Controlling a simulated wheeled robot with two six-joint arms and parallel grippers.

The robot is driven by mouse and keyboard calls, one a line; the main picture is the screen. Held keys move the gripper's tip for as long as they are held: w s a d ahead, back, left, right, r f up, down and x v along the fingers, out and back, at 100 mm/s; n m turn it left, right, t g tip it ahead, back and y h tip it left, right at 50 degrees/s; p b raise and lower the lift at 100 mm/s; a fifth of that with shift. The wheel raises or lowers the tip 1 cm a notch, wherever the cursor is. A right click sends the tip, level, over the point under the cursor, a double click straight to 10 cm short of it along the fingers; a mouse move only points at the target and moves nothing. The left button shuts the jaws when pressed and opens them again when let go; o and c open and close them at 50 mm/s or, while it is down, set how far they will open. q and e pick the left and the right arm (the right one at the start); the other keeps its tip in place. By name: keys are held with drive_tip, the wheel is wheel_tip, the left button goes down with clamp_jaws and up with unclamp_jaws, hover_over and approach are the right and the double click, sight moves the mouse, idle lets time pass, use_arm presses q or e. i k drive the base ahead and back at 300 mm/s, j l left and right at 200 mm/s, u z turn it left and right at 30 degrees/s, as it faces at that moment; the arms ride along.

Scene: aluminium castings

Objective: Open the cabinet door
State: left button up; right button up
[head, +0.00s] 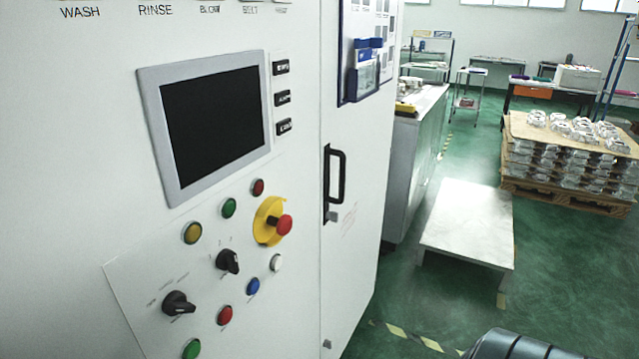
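The cabinet door (352,240) is a tall white panel to the right of the control panel, and it looks closed. Its black handle (336,176) is an upright bar on the door's left side, with a small latch or lock just below it. A blue document holder (362,72) is fixed to the upper part of the door.
The control panel has a dark screen (213,125), a red emergency stop (284,225) and several buttons and knobs. A low white platform (466,222) stands on the green floor to the right. A wooden pallet (565,196) of castings is farther back.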

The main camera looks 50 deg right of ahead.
sight(355, 133)
drive_tip(key=z, duration=1.75)
